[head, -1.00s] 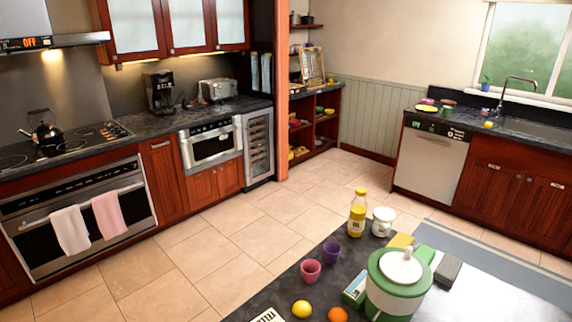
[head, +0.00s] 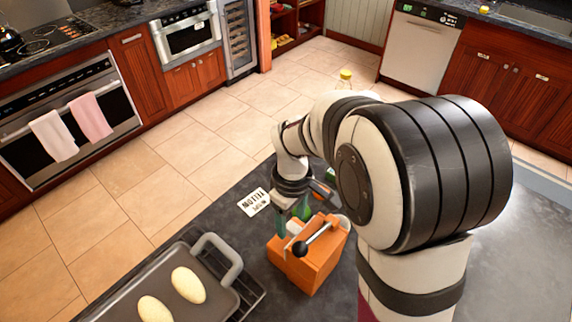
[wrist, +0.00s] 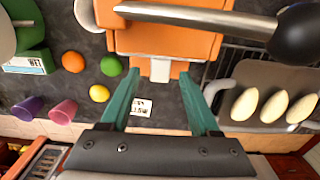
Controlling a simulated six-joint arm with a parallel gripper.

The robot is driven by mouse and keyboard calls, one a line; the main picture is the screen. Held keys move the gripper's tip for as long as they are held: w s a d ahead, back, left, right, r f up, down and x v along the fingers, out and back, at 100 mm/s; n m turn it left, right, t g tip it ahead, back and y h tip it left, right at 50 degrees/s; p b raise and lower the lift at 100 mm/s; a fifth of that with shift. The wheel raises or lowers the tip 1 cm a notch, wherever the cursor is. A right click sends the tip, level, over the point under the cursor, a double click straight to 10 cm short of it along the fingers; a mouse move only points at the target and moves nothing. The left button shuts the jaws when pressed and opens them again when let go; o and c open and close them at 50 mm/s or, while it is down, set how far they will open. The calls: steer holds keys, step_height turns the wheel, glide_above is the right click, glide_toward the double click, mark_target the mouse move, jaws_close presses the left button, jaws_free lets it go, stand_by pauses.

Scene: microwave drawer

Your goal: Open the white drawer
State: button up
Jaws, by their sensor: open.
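An orange box-like device (head: 315,262) stands on the dark counter, with a metal lever (head: 319,235) ending in a black knob (head: 299,249). It fills the top of the wrist view (wrist: 165,42), where a small white tab (wrist: 160,69) sticks out from its near side. My gripper (head: 291,216) is beside the orange device. In the wrist view my gripper (wrist: 158,76) is open, its green fingers either side of the white tab with gaps; contact is not visible. No clearly white drawer shows; a silver-fronted microwave drawer (head: 187,38) is across the room, shut.
A dark tray (head: 215,308) with pale oval pieces lies left of the device. A white card (head: 254,201) lies behind it. In the wrist view an orange fruit (wrist: 73,62), a lemon (wrist: 99,93), a lime (wrist: 111,66) and cups (wrist: 62,110) are at left.

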steer(key=shift+f, duration=0.65)
steer(key=shift+c, duration=0.3)
jaws_close()
stand_by(0.6)
